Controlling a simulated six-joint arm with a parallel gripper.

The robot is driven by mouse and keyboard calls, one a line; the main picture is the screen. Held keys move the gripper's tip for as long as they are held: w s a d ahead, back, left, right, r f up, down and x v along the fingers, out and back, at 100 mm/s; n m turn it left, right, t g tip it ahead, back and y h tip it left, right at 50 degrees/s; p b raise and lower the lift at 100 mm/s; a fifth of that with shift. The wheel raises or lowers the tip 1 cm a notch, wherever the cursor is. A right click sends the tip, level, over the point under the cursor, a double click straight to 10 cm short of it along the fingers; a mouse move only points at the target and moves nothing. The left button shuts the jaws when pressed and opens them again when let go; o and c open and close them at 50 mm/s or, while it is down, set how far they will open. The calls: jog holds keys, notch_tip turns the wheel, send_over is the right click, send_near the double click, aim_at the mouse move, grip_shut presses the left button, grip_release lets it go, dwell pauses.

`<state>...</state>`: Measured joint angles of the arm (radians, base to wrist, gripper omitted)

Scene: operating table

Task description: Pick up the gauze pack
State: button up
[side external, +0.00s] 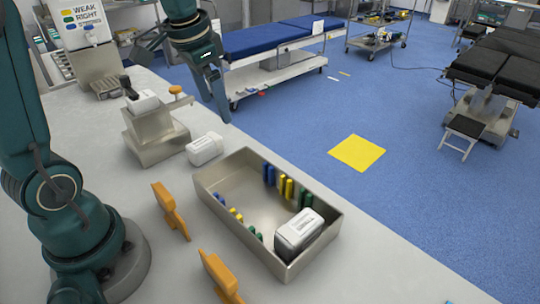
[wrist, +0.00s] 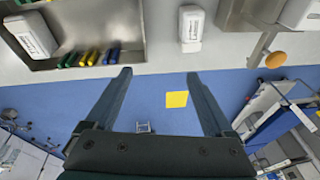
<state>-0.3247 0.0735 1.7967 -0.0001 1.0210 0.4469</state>
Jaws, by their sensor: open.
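Two white, bottle-shaped packs show, and I cannot tell from their printing which is the gauze pack. One white pack (side external: 205,149) lies on the table between the metal stand and the tray; it also shows in the wrist view (wrist: 190,28). Another white pack (side external: 299,234) lies inside the tray at its near right end, and in the wrist view (wrist: 31,36) at upper left. My gripper (side external: 222,100) is raised beyond the table's far edge, apart from both packs. In the wrist view my gripper (wrist: 158,75) has its fingers spread with nothing between them.
The metal tray (side external: 228,228) has blue, yellow and green pieces along its walls. Orange holders (side external: 170,209) stand on the near side. A stepped metal stand (side external: 158,143) bears a white item at left. A blue-topped cart (side external: 270,38) stands beyond the table.

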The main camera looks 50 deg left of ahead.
jog(key=n+g, duration=0.1)
jog(key=g, duration=0.1)
send_over(204, 140)
jog(key=w+d, duration=0.1)
jog(key=d, duration=0.1)
notch_tip(204, 140, down, 6)
jog(key=shift+a+f, duration=0.1)
jog(key=shift+a, duration=0.05)
jog(key=f, duration=0.1)
jog(key=a+f, duration=0.1)
jog(key=s+f+n, duration=0.1)
jog(key=shift+a+f+g+h, duration=0.1)
jog(key=shift+a+g+h, duration=0.2)
jog(key=shift+a+h, duration=0.1)
jog(key=shift+f, duration=2.4)
jog(key=shift+c, duration=0.3)
